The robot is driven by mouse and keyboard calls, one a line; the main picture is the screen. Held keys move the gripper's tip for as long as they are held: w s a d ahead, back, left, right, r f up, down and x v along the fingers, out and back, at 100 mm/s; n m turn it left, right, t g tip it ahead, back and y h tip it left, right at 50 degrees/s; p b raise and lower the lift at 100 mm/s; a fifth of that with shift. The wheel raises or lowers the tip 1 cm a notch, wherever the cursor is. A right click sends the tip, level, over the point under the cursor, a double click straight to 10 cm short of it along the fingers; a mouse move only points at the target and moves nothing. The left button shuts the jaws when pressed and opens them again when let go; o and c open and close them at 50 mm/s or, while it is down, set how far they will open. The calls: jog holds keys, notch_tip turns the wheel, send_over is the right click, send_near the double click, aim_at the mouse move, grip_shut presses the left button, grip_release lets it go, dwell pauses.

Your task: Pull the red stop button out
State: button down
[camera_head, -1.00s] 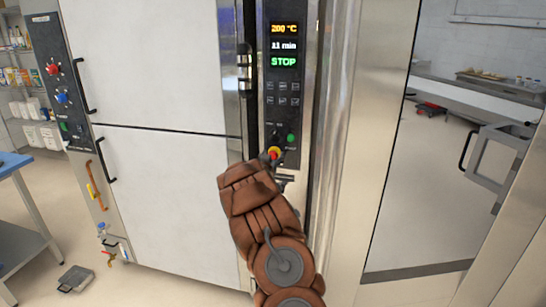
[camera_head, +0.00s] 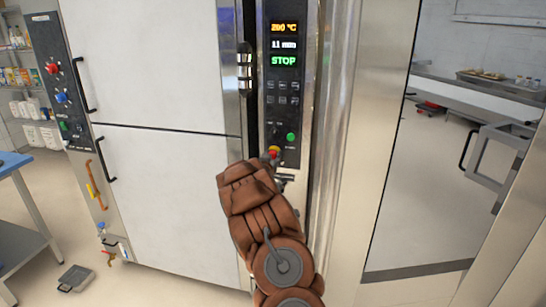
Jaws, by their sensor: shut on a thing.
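The red stop button (camera_head: 274,150) with a yellow collar is on the oven's dark control panel (camera_head: 282,108), below the keypad and beside a green button (camera_head: 291,137). My gripper (camera_head: 272,158) is at the red button and shut on it. The brown arm covers most of the fingers and the lower part of the button. The panel display (camera_head: 284,45) reads 200 °C, 11 min and STOP.
Oven doors (camera_head: 150,70) with dark handles stand left of the panel. A steel frame (camera_head: 360,150) rises close to its right. A metal cart (camera_head: 495,160) stands at far right, and a blue-topped table (camera_head: 12,165) at left.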

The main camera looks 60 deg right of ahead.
jog(key=shift+s+a+b, duration=0.2)
jog(key=shift+a+b, duration=0.45)
jog(key=shift+b, duration=0.2)
jog(key=shift+f, duration=0.1)
jog(key=c, duration=0.8)
grip_release()
jog(key=shift+a, duration=0.2)
jog(key=shift+o, duration=0.8)
jog(key=shift+d, duration=0.1)
jog(key=v, duration=1.2)
jog(key=shift+s, duration=0.1)
